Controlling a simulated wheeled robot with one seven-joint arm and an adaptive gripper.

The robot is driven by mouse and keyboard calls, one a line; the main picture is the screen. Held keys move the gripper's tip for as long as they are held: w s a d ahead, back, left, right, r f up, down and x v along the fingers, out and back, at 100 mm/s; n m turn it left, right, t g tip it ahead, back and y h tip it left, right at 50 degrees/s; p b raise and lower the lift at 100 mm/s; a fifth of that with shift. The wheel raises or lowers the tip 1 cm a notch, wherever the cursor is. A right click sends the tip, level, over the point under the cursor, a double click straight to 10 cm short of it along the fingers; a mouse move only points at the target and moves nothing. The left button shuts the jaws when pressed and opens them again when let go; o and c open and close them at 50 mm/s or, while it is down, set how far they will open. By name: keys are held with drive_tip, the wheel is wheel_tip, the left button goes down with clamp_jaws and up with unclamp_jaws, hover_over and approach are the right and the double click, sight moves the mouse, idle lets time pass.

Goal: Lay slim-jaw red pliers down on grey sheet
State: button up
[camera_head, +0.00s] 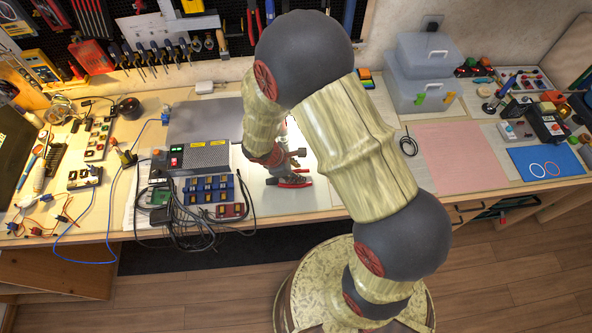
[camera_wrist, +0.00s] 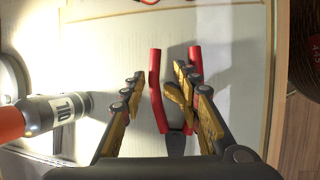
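Red-handled pliers (camera_wrist: 157,92) show between and under my fingers in the wrist view, over a pale surface. Their handles point up the picture, and their dark joint is at the bottom, partly hidden by my gripper. My gripper (camera_wrist: 160,72) is open. Its left finger is outside the left handle; its right finger overlaps the right handle. I cannot tell whether either finger touches. In the head view, red handles (camera_head: 290,184) show below my gripper (camera_head: 284,166), near the bench's front edge. A plain grey sheet (camera_head: 205,120) lies on the bench farther back and left.
A power box (camera_head: 203,156), module trays (camera_head: 212,190) and loose black cables stand left of my gripper. A pink sheet (camera_head: 461,157) lies clear to the right. Tools hang on the wall behind.

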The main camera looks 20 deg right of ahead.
drive_tip(key=shift+w+a+f, duration=0.1)
drive_tip(key=shift+w+a, duration=0.05)
drive_tip(key=shift+w, duration=0.05)
idle(0.3)
idle(0.3)
drive_tip(key=shift+r, duration=0.3)
drive_tip(key=v, duration=0.7)
drive_tip(key=shift+a+r, duration=0.15)
drive_tip(key=shift+r, duration=0.05)
drive_tip(key=shift+s, duration=0.1)
drive_tip(key=s+r+m+t+y, duration=0.1)
drive_tip(key=s+r+m, duration=0.3)
drive_tip(key=r, duration=0.6)
drive_tip(key=s+r+m+t+y, duration=0.2)
drive_tip(key=s+r+m, duration=0.3)
drive_tip(key=r, duration=0.4)
drive_tip(key=s+r+m+t+y, duration=0.2)
drive_tip(key=s+r+m, duration=0.3)
drive_tip(key=r, duration=0.5)
drive_tip(key=shift+s+d+r, duration=0.3)
drive_tip(key=shift+s+d, duration=0.05)
drive_tip(key=shift+s, duration=0.1)
